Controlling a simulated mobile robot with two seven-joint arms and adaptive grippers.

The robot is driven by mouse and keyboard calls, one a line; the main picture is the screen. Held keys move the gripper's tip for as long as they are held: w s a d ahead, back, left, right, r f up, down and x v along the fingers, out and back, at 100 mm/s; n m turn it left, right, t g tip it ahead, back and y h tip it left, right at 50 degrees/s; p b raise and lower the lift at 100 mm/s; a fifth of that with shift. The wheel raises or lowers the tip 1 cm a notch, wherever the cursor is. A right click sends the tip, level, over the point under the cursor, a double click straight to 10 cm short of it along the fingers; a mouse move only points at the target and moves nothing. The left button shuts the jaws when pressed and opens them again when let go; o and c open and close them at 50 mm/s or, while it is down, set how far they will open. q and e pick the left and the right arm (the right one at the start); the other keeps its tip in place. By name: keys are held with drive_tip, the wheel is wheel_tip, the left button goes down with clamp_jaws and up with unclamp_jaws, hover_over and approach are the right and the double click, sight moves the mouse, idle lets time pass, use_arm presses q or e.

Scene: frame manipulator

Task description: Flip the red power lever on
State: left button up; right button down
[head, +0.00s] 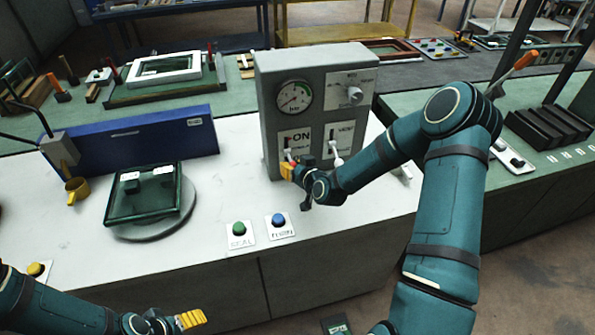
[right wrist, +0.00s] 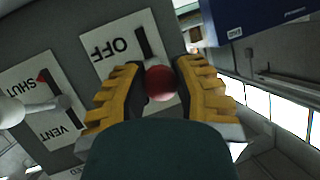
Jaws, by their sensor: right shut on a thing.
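The grey control box (head: 264,80) stands on the white counter. The red power lever ends in a red ball knob (right wrist: 160,83), seen in the right wrist view between the yellow fingers of my right gripper (right wrist: 160,92). The gripper is shut on this knob, at the lower front of the box in the head view (head: 287,170). The lever's white plate (head: 300,136) reads ON at its top. OFF shows upside down on that plate in the right wrist view (right wrist: 110,45). My left gripper (head: 191,318) is low at the front, away from the box; its finger gap is unclear.
A white-knobbed vent lever (head: 337,160) is close right of my right gripper. A gauge (head: 294,97) and a knob (head: 354,95) are above. Green (head: 239,228) and blue (head: 278,220) buttons are in front.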

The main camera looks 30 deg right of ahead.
drive_tip(key=shift+r+g+p, duration=0.6)
drive_tip(key=shift+g+p, duration=0.05)
drive_tip(key=shift+g, duration=0.05)
drive_tip(key=shift+w+r+g+y+p, duration=0.1)
drive_tip(key=shift+r+g+y+p, duration=0.2)
drive_tip(key=shift+g+p, duration=0.55)
drive_tip(key=shift+m, duration=0.3)
drive_tip(key=c, duration=0.6)
unclamp_jaws()
drive_tip(key=shift+r, duration=0.1)
drive_tip(key=shift+c, duration=0.2)
drive_tip(key=a+v, duration=0.1)
drive_tip(key=v, duration=1.1)
drive_tip(key=shift+d, duration=0.45)
drive_tip(key=shift+r, duration=0.1)
